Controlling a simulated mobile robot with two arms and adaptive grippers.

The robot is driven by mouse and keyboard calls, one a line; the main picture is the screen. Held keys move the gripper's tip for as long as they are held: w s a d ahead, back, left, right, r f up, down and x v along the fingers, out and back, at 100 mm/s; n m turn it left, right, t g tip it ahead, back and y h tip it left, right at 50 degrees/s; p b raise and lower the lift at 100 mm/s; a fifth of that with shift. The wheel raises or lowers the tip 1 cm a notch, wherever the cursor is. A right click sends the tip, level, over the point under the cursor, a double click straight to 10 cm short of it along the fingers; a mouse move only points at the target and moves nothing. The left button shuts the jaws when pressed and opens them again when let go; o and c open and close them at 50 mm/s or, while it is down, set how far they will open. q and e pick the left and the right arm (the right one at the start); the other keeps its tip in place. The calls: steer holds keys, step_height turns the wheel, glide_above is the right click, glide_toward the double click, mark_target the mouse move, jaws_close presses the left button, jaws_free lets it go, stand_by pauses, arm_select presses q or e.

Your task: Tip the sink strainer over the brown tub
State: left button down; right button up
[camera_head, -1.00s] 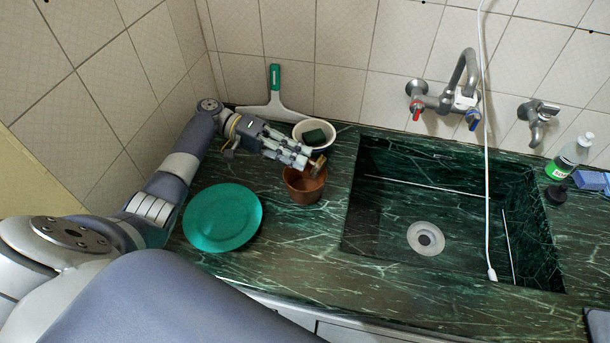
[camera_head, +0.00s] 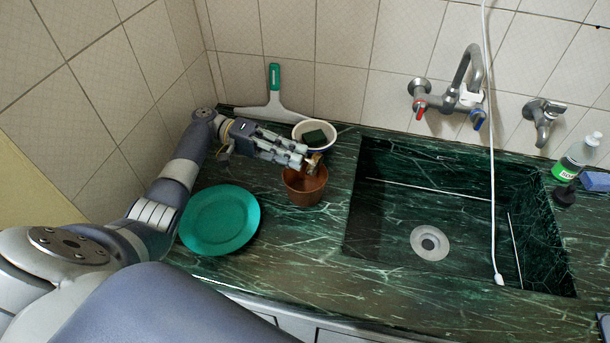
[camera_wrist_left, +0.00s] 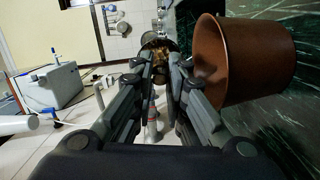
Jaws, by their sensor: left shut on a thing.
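The brown tub (camera_head: 305,188) stands on the green marble counter left of the sink. My left gripper (camera_head: 306,158) is over its back rim, shut on the small metal sink strainer (camera_head: 315,159). In the left wrist view the strainer (camera_wrist_left: 150,41) sits between the fingertips (camera_wrist_left: 160,60), with brownish bits in it. The tub (camera_wrist_left: 262,62) lies to the right of the fingers there. The strainer appears tilted; I cannot tell whether anything has fallen out. The tub's bottom is hidden. My right gripper is out of view.
A white bowl (camera_head: 301,128) with a dark green sponge (camera_head: 315,137) stands just behind the tub. A green plate (camera_head: 220,219) lies left, under my left arm. The sink basin (camera_head: 395,225) is right, with a faucet (camera_head: 455,95) and hanging white hose (camera_head: 492,170).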

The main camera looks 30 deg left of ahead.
arm_select(q)
steer(key=shift+a+f+h+b, duration=0.2)
steer(key=shift+h+b, duration=0.4)
steer(key=shift+b, duration=0.25)
steer(key=shift+a+r+h+b, duration=0.15)
steer(key=shift+r+h+b, duration=0.2)
steer(key=shift+h+b, duration=0.35)
steer(key=shift+f+b, duration=0.15)
steer(key=shift+b, duration=0.3)
steer(key=shift+a+f+h+b, duration=0.15)
steer(key=shift+f+h+b, duration=0.15)
steer(key=shift+h+b, duration=0.65)
